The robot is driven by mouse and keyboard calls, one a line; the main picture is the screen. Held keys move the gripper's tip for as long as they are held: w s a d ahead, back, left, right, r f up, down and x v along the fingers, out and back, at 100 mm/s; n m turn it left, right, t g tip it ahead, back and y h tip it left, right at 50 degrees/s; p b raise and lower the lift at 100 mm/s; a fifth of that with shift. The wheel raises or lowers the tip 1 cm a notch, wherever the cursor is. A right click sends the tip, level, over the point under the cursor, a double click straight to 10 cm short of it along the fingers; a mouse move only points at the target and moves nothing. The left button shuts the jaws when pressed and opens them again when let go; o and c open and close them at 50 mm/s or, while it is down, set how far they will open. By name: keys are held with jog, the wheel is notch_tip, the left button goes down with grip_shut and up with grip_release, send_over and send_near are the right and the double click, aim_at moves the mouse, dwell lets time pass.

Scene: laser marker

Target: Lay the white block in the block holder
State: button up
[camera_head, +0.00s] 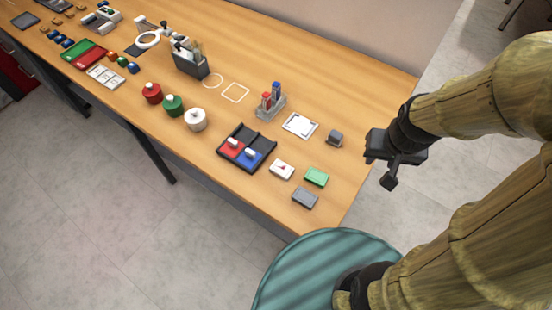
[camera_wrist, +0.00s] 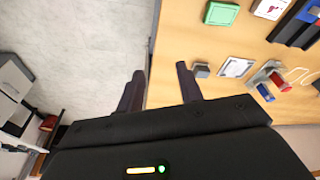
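The white block (camera_head: 281,170), with a red mark on top, lies flat on the table just right of the block holder. It also shows cut off at the top of the wrist view (camera_wrist: 268,9). The block holder (camera_head: 264,131) is a black tray with compartments; a red block (camera_head: 231,149) and a blue block (camera_head: 249,158), each with a white piece on it, sit in its front two, and the back two look empty. It is partly visible in the wrist view (camera_wrist: 284,32). My gripper (camera_head: 380,171) is open and empty beyond the table's right edge, away from both; its spread fingers show in the wrist view (camera_wrist: 160,71).
A green block (camera_head: 316,177) and a grey block (camera_head: 305,197) lie near the white block. A grey cube (camera_head: 334,138), a white framed pad (camera_head: 300,125) and a stand with red and blue bottles (camera_head: 270,105) are behind. Several lidded pots stand left of the holder.

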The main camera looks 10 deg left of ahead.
jog(key=shift+w, duration=0.15)
jog(key=shift+o, duration=0.2)
jog(key=o, duration=0.3)
jog(key=shift+r, duration=0.1)
jog(key=shift+o, duration=1.1)
jog(key=shift+w+a+r, duration=0.15)
jog(key=shift+a, duration=0.1)
jog(key=w+a+r+n+g+p, duration=0.1)
jog(key=a+n+p, duration=0.5)
jog(key=a, duration=0.6)
jog(key=w+a+r+n+g+h+p, duration=0.1)
jog(key=a+n+p, duration=0.5)
jog(key=a, duration=0.7)
jog(key=shift+w+r+n+g+h, duration=0.35)
jog(key=shift+n+g, duration=0.25)
jog(key=shift+n, duration=0.2)
jog(key=shift+f, duration=0.15)
